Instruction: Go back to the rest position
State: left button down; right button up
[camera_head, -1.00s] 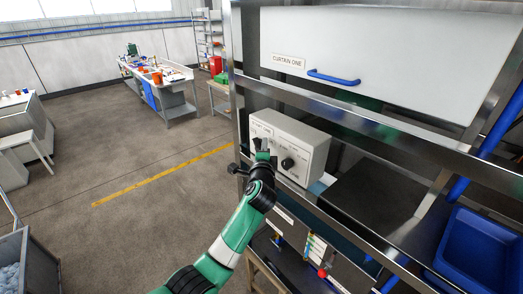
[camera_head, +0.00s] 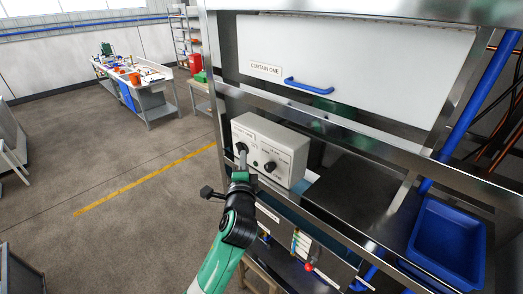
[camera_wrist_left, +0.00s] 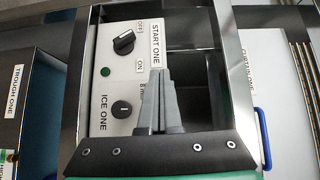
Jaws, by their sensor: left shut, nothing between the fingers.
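My left gripper (camera_head: 243,157) is shut and empty, in front of the left part of a light grey control box (camera_head: 290,152) in the head view. In the left wrist view, its closed fingers (camera_wrist_left: 158,78) point at the same box (camera_wrist_left: 98,72), beside the knobs. Another knob (camera_wrist_left: 122,108) is near ICE ONE. Whether the fingertips touch the box cannot be told. My right gripper is not in view.
A steel rack surrounds the box, with a white panel (camera_head: 345,60) marked CURTAIN ONE and its blue handle (camera_head: 308,86) above. A blue tray (camera_head: 420,228) is at the right. The floor (camera_head: 120,170) to the left is open.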

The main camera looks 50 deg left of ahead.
pick_arm(q)
jog(key=shift+d, duration=0.1)
jog(key=d+r+n+t+h, duration=0.15)
jog(key=d+r+t, duration=0.25)
jog(key=d+r, duration=0.45)
jog(key=d+r+n+t+h, duration=0.15)
jog(key=d+r+t, duration=0.35)
jog(key=r, duration=0.7)
jog(key=s+d+r+n+t+h, duration=0.4)
jog(key=s+d+r+t+h, duration=0.3)
jog(key=s+d+r+h, duration=0.5)
jog(key=shift+s+d+r+h, duration=0.3)
jog(key=shift+d+r, duration=0.3)
jog(key=shift+r, duration=0.15)
